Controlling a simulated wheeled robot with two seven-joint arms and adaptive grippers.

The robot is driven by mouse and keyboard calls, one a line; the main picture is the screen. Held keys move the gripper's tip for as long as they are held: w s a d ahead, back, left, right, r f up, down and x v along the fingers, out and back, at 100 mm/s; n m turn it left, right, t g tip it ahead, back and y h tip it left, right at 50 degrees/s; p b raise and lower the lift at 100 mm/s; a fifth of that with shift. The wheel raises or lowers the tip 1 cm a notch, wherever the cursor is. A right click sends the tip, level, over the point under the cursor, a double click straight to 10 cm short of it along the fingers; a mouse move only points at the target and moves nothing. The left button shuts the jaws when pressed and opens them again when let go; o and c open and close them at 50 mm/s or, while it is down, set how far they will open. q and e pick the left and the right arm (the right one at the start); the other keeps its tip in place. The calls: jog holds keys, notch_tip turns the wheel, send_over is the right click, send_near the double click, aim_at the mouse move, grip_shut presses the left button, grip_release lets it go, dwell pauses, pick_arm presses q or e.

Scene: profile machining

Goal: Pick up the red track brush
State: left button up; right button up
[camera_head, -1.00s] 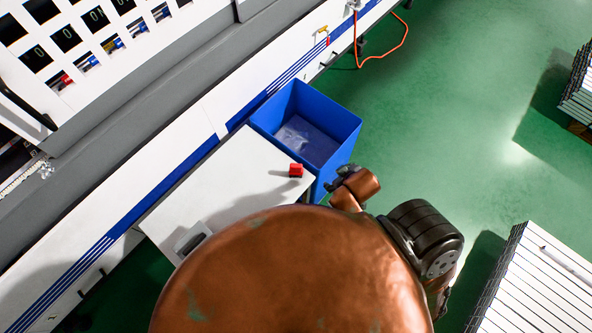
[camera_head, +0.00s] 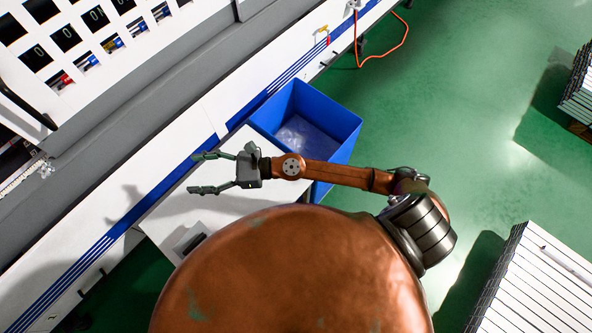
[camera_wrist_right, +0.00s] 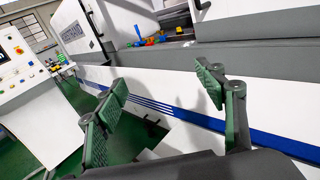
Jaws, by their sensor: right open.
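My left gripper is not in view.
A blue bin (camera_head: 340,155) stands at the table's far right, partly behind my right forearm. A small white and dark object (camera_head: 190,238) sits on the table's near edge.

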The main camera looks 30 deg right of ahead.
jog(key=s+d+f+n+g+h, duration=0.25)
jog(key=f+n, duration=0.35)
jog(key=f, duration=0.4)
jog(key=s+d+f+n+g+h, duration=0.1)
jog(key=d+f+n+g+h, duration=0.4)
jog(key=f, duration=0.5)
jog(key=w+d+f+n+h, duration=0.1)
jog(key=d+f+n+h, duration=0.1)
jog(key=d, duration=0.6)
jog(key=w+d+f+n+h, duration=0.2)
jog(key=d+f+h, duration=0.2)
jog(key=d, duration=0.4)
jog(key=w+d+f+n+t+h, duration=0.1)
jog(key=d+f+n+h, duration=0.1)
jog(key=d, duration=0.6)
jog(key=shift+w+f+h, duration=0.15)
jog(key=shift+f+h, duration=0.3)
jog(key=shift+h, duration=0.1)
jog(key=shift+d+f, duration=0.15)
jog(key=shift+f, duration=0.2)
jog(key=f, duration=0.4)
jog(key=w+f+p, duration=0.1)
jog(key=f, duration=0.2)
jog(key=shift+d, duration=0.3)
jog(key=shift+r, duration=0.1)
jog(key=c, duration=1.2)
